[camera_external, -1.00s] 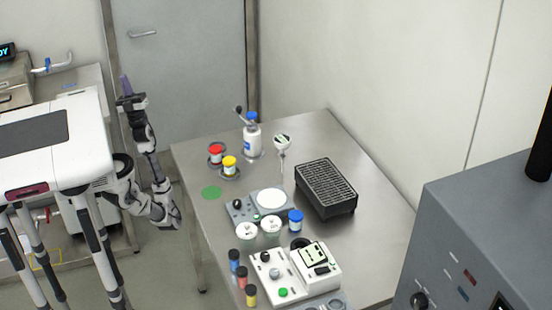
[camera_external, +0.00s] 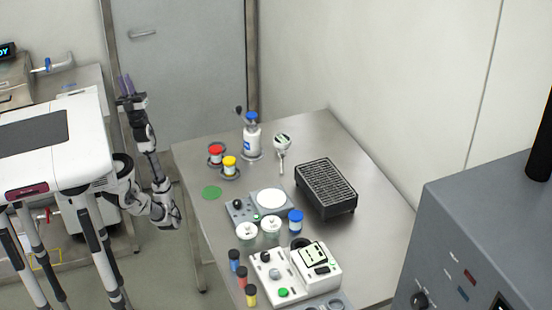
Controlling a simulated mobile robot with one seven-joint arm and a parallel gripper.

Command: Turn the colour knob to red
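A black knob (camera_external: 419,300) is on the sloping front of the grey cabinet at the lower right, cut off by the frame's bottom edge. Small red (camera_external: 470,276) and blue (camera_external: 463,293) marks are to its right. I cannot read its setting, nor be sure that it is the colour knob. My gripper (camera_external: 126,84) is at the upper left, in front of the grey door, with its purple fingers pointing up. The fingers look apart with nothing between them. The gripper is far from the cabinet and touches nothing.
A steel table (camera_external: 345,140) stands between my arm and the cabinet. It holds a black grill-like block (camera_external: 326,188), a white bottle (camera_external: 252,138), several small jars and vials, a grey device with a white disc (camera_external: 270,199), and a white instrument (camera_external: 293,274). The table's back right is bare.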

